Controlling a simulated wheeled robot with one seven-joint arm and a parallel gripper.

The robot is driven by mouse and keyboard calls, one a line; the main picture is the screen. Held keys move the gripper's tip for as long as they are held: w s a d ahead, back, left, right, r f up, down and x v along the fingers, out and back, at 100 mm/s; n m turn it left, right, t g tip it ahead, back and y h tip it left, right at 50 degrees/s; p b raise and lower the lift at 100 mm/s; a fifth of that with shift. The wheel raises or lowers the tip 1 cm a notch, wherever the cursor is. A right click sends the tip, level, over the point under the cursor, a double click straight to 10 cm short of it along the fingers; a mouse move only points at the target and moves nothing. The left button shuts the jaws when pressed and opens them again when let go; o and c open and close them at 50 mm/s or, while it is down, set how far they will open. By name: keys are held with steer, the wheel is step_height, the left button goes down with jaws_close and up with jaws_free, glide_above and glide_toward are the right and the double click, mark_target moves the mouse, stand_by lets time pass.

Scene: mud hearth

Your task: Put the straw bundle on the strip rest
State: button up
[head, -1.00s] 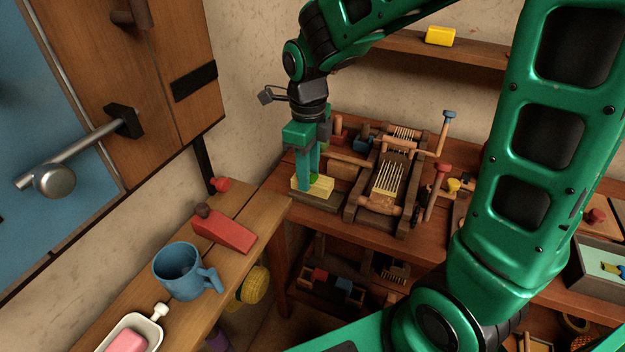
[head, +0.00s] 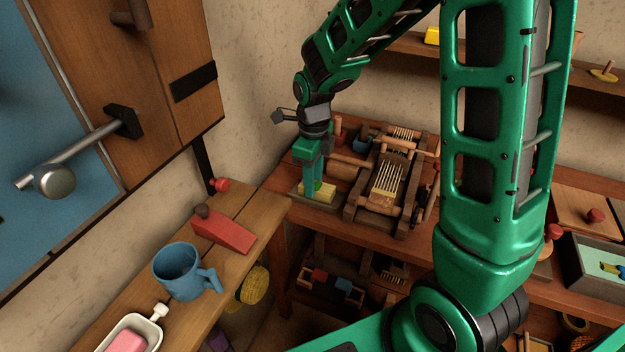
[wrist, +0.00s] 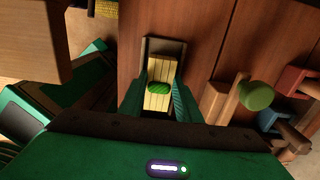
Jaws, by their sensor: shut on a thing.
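The straw bundle (head: 316,192) is pale yellow with a green band (wrist: 159,87) around its middle. My gripper (head: 317,187) points down and is shut on the bundle, with one finger on each side in the wrist view (wrist: 159,92). A flat grey-brown tray-like piece, which looks like the strip rest (head: 322,205), lies under the bundle on the workbench; its end also shows in the wrist view (wrist: 163,44). The bundle lines up lengthwise with it. I cannot tell whether the bundle touches it or hangs just above.
A wooden frame with pale tines (head: 387,180) stands right of the rest on the workbench (head: 370,226). A green-topped peg (wrist: 255,94) stands nearby. A nearer bench holds a blue mug (head: 184,272), a red wedge (head: 225,234) and a white dish (head: 150,330).

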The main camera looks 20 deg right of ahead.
steer(key=shift+f, duration=0.15)
steer(key=o, duration=1)
step_height(320, 180, up, 12)
steer(key=shift+r, duration=0.2)
steer(key=shift+d, duration=0.1)
